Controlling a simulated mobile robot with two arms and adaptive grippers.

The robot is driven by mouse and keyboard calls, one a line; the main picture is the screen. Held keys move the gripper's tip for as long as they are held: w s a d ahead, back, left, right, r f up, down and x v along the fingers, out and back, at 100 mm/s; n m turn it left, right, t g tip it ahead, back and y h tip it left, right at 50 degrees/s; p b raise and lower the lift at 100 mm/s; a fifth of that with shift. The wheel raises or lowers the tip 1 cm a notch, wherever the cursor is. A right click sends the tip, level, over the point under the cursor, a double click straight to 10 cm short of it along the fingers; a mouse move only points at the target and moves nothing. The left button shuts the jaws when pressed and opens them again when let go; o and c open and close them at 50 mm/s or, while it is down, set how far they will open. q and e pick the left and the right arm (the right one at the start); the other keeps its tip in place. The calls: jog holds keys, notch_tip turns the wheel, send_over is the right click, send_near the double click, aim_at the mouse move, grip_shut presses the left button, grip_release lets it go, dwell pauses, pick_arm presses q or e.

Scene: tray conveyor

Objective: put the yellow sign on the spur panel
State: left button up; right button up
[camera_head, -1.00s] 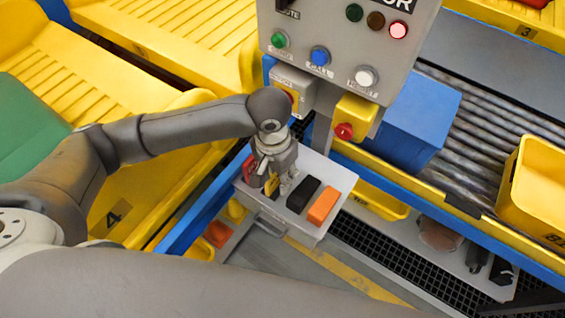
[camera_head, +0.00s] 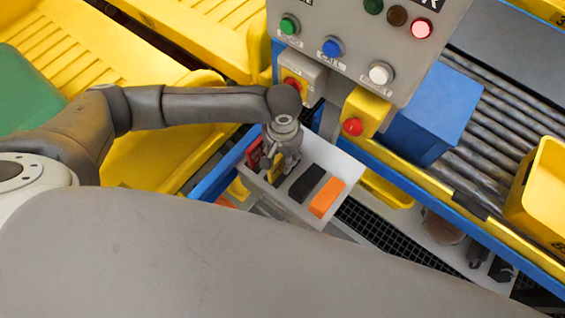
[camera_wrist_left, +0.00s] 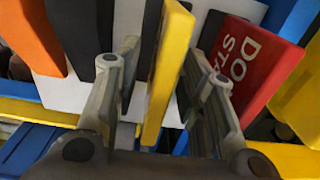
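The yellow sign (camera_wrist_left: 171,65) stands on edge between the two fingers of my left gripper (camera_wrist_left: 168,90) in the left wrist view, with a visible gap on each side. The left gripper is open around it. In the head view the left gripper (camera_head: 275,170) reaches down into a light grey holder (camera_head: 342,165), and a sliver of the yellow sign shows beside the fingers. A grey control panel (camera_head: 350,35) with buttons and lamps stands behind the holder. Its lettering is cut off, so I cannot tell whether it is the spur panel. My right gripper is out of view.
A red sign (camera_wrist_left: 258,65) stands right of the fingers. Black (camera_head: 307,184) and orange (camera_head: 327,197) pieces share the holder. A yellow box with a red button (camera_head: 352,127) and a switch box (camera_head: 298,75) hang close by. A blue box (camera_head: 430,110) sits by rollers.

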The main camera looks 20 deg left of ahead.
pick_arm(q)
jog(key=shift+s+f, duration=0.1)
jog(key=shift+f, duration=1.15)
grip_shut()
jog(key=shift+r, duration=0.15)
